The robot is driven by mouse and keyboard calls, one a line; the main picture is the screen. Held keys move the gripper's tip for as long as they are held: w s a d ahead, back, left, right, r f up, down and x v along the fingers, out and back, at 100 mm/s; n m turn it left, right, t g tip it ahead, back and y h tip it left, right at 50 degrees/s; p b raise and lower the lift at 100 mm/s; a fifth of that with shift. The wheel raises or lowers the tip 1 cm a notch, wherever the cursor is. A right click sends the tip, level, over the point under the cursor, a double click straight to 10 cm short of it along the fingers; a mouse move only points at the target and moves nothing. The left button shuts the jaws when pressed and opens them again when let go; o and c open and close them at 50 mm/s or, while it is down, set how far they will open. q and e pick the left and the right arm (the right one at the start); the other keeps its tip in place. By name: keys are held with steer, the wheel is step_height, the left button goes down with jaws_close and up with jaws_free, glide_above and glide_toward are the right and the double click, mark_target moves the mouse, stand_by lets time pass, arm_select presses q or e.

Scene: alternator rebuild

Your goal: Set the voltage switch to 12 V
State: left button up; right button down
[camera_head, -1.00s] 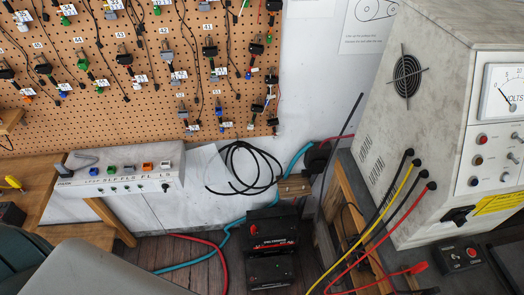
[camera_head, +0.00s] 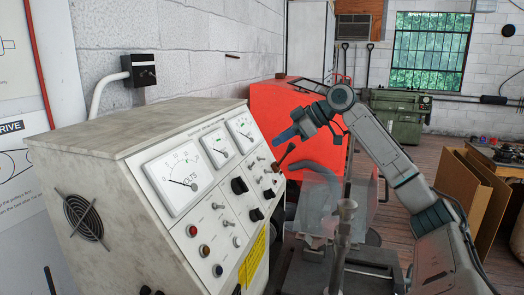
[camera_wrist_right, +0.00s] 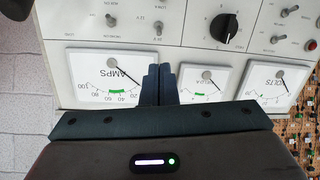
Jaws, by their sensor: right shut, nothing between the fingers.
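The test bench panel (camera_head: 212,205) has three gauges across its top and rows of switches and knobs below. In the right wrist view the panel appears upside down. A small toggle switch (camera_wrist_right: 158,28) there has a label that looks like 12 V; which way its lever is set is too small to tell. My right gripper (camera_head: 279,138) is shut and empty, in front of the panel's upper right. Its fingertips (camera_wrist_right: 158,68) show between the AMPS gauge (camera_wrist_right: 104,80) and the middle gauge (camera_wrist_right: 206,82), apart from the toggle in the picture. My left gripper is not in view.
A large black selector knob (camera_wrist_right: 224,28) and other toggles share the panel. A lever with a dark red knob (camera_head: 290,148) and a translucent guard (camera_head: 318,200) stand right of the panel, below my right gripper. A red cabinet (camera_head: 305,115) stands behind.

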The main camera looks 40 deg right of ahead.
mark_target(246, 162)
steer(key=p+x, duration=0.4)
steer(key=x, duration=0.5)
steer(key=shift+r, duration=0.15)
steer(key=shift+w+f+p, duration=0.25)
steer(key=shift+f+p, duration=0.1)
steer(key=shift+s+a, duration=0.1)
steer(key=shift+r, duration=0.1)
